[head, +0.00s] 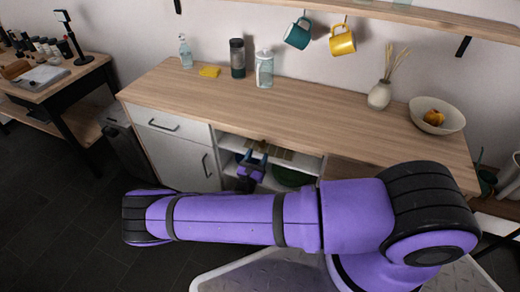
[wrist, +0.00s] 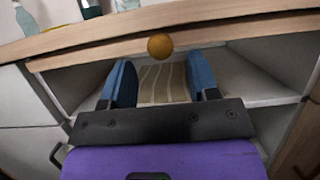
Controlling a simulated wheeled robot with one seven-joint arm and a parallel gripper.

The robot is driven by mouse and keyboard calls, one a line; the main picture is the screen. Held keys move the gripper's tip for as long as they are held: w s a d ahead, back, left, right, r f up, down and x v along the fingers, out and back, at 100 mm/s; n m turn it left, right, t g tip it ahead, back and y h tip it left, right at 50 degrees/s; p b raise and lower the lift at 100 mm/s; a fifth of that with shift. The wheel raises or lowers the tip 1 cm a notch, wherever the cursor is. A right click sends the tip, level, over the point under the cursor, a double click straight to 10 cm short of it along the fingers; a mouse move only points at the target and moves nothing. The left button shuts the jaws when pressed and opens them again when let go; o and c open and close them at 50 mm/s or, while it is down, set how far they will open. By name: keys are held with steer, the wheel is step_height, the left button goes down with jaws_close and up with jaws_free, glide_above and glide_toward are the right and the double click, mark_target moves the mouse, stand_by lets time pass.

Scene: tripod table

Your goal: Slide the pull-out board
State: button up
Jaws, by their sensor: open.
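The pull-out board (wrist: 100,50) shows in the wrist view as a wooden strip just under the countertop edge. A round orange-brown knob (wrist: 160,45) is at the middle of its front. My gripper (wrist: 161,64) has its two blue fingers apart, one to each side below the knob, with nothing held; whether either finger touches the knob I cannot tell. In the head view my gripper (head: 256,158) is at the open shelf bay under the counter, and the knob cannot be made out there.
The wooden countertop (head: 220,92) is above, with a bottle, a jar and a bowl (head: 437,115) on it. Below the board is a shelf (wrist: 255,90) with a striped cloth-like item (wrist: 163,84). A white drawer and door (head: 180,160) are at the left.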

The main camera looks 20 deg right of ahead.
steer(key=v, duration=0.6)
steer(key=shift+s+a+f, duration=0.2)
steer(key=shift+s+a, duration=0.05)
steer(key=s+d+r+m+g+y, duration=0.25)
steer(key=r+m+g, duration=0.4)
steer(key=r, duration=0.55)
steer(key=s+d+r+m+g+y, duration=0.1)
steer(key=r+m+g+y, duration=0.2)
steer(key=r+m+g, duration=0.65)
steer(key=s+d+r+m+g+y, duration=0.25)
steer(key=r+m, duration=0.25)
steer(key=r, duration=1)
steer(key=s+d+r+m+t+y, duration=0.2)
steer(key=s+r+m+t+y, duration=0.4)
steer(key=s+r, duration=1.4)
steer(key=shift+d+t+y, duration=0.3)
steer(key=shift+t+y, duration=0.6)
steer(key=shift+t, duration=0.15)
